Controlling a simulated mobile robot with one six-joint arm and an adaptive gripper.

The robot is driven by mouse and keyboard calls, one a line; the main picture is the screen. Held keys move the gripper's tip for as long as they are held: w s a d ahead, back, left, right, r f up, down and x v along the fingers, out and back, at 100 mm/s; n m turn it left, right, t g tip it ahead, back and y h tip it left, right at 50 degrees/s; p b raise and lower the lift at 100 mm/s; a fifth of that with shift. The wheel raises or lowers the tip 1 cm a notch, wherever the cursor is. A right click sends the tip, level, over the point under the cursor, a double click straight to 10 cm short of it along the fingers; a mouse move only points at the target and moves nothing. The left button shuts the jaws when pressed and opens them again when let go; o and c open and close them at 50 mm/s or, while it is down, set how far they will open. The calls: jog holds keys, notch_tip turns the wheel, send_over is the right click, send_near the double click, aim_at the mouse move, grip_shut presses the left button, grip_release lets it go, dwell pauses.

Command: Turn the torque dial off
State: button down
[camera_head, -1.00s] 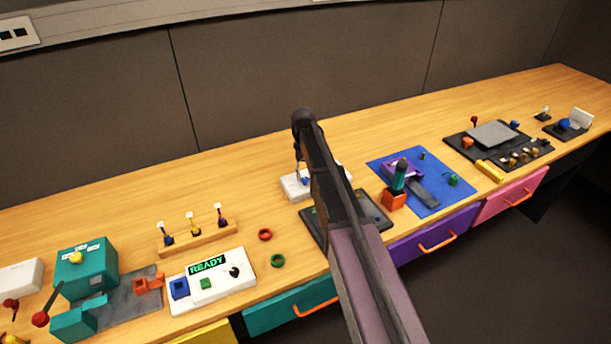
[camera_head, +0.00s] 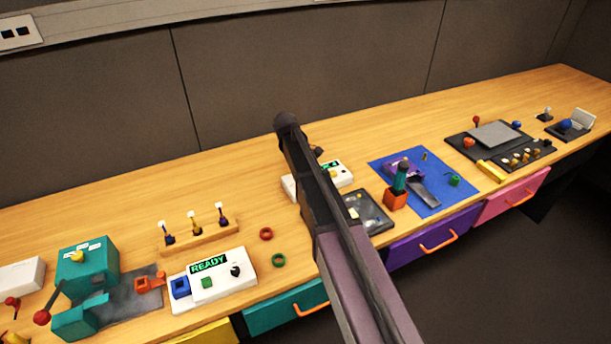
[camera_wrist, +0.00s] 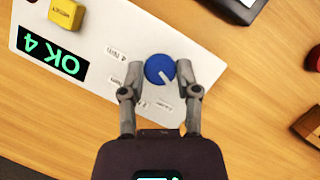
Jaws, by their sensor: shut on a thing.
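The torque dial (camera_wrist: 160,70) is a round blue knob with a white pointer line, seen in the wrist view on a white panel (camera_wrist: 100,30). The pointer runs from the middle toward the lower right of the picture. Small printed labels surround the dial; I cannot read them. My gripper (camera_wrist: 159,74) has one finger on each side of the dial and is shut on it. In the head view the white panel (camera_head: 343,181) is partly hidden behind my arm, and the dial and gripper cannot be made out.
The panel also carries a display reading "OK 4" (camera_wrist: 52,53) and a yellow block (camera_wrist: 67,14). A dark tray (camera_head: 375,222) lies in front of it on the wooden table. Red (camera_head: 266,233) and green (camera_head: 278,260) rings lie to the left. A blue mat (camera_head: 436,205) lies to the right.

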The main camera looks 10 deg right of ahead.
jog(key=shift+s+n+t, duration=0.2)
jog(key=shift+n+t, duration=0.2)
jog(key=shift+n, duration=0.8)
jog(key=shift+c, duration=1.7)
grip_release()
jog(key=shift+w, duration=0.1)
jog(key=shift+w, duration=0.1)
